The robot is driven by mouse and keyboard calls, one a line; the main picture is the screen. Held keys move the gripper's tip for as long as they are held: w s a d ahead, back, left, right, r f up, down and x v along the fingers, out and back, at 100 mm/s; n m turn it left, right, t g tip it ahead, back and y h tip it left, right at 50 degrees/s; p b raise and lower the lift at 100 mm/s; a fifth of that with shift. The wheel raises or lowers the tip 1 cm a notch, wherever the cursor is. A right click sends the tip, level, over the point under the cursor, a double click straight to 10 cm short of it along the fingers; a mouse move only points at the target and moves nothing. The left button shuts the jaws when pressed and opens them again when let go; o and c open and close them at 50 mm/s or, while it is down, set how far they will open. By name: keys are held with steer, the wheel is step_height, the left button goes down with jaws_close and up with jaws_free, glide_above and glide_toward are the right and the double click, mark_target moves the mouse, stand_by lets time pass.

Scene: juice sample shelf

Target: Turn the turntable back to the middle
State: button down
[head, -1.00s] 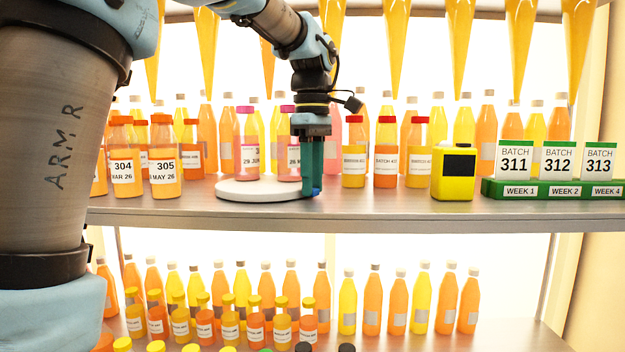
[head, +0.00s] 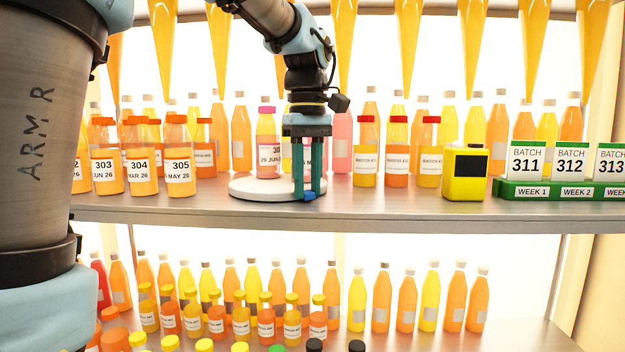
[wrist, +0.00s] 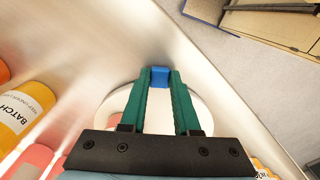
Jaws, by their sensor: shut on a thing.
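The white turntable (head: 250,189) sits on the upper shelf, with pink-capped bottles on it. One bottle (head: 267,145) shows a date label; another is mostly hidden behind my gripper. A blue handle (head: 310,196) sticks out at the turntable's front, right of its middle. My gripper (head: 308,190) points down, its two green fingers shut on the blue handle. In the wrist view the blue handle (wrist: 160,76) is between the fingertips, with the white disc (wrist: 205,115) below the fingers.
Orange jars labelled 303 to 305 (head: 178,165) stand left of the turntable. Red-capped bottles (head: 397,155) and a yellow box (head: 466,175) stand to the right, then a green rack (head: 540,190) with batch cards. Bottles fill the back. The shelf's front strip is clear.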

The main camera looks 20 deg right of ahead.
mark_target(266, 205)
steer(key=shift+s+a+m+p, duration=0.1)
steer(key=shift+a+m+p, duration=0.25)
steer(key=shift+a+m, duration=1.45)
steer(key=shift+w+a+m, duration=0.2)
steer(key=shift+a+m, duration=0.9)
steer(key=shift+a, duration=0.05)
steer(key=shift+w+a+m+p, duration=0.3)
steer(key=shift+a+m+p, duration=0.15)
steer(key=shift+a+m, duration=0.35)
steer(key=c, duration=0.6)
jaws_free()
steer(key=shift+c, duration=0.2)
step_height(266, 205, up, 11)
steer(key=shift+b, duration=0.3)
